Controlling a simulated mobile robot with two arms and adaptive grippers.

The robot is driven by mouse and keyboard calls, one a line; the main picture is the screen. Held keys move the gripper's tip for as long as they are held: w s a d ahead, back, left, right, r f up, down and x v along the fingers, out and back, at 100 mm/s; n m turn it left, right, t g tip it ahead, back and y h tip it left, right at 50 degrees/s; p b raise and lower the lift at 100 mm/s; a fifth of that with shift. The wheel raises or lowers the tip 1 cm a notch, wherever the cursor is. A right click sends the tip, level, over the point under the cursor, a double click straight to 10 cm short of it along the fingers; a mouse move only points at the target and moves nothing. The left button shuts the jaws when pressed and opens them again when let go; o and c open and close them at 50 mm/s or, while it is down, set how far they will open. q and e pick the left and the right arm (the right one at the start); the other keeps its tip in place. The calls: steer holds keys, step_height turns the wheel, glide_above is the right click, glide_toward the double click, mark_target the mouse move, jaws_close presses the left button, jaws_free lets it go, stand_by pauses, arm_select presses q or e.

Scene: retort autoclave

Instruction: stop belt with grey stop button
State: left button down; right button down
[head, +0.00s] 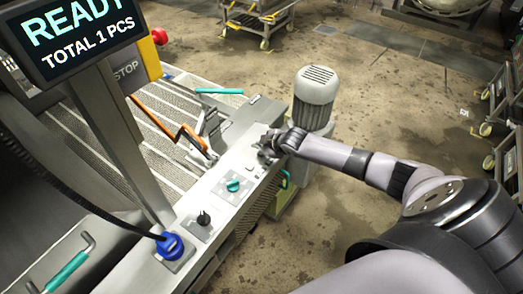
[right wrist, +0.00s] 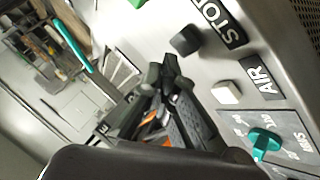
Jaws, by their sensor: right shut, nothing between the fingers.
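In the right wrist view, a dark grey button (right wrist: 186,40) sits on the metal panel beside a black label (right wrist: 218,18) that reads "STO", cut off by the frame edge. My right gripper (right wrist: 165,72) is shut and empty, with its fingertips just short of the button in the picture. I cannot tell how high they are above the panel. In the head view my right gripper (head: 270,146) is over the far part of the control panel (head: 212,211) and hides the buttons there. My left gripper is not in view.
A white button (right wrist: 227,92) by the AIR label and a teal knob (right wrist: 264,141) are nearby. A grey motor (head: 315,88) stands behind my gripper. The display (head: 76,35) reads READY.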

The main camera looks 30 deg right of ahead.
mark_target(260, 153)
step_height(260, 153, up, 5)
steer(key=p, duration=0.5)
steer(key=shift+r, duration=0.1)
stand_by(0.3)
stand_by(0.4)
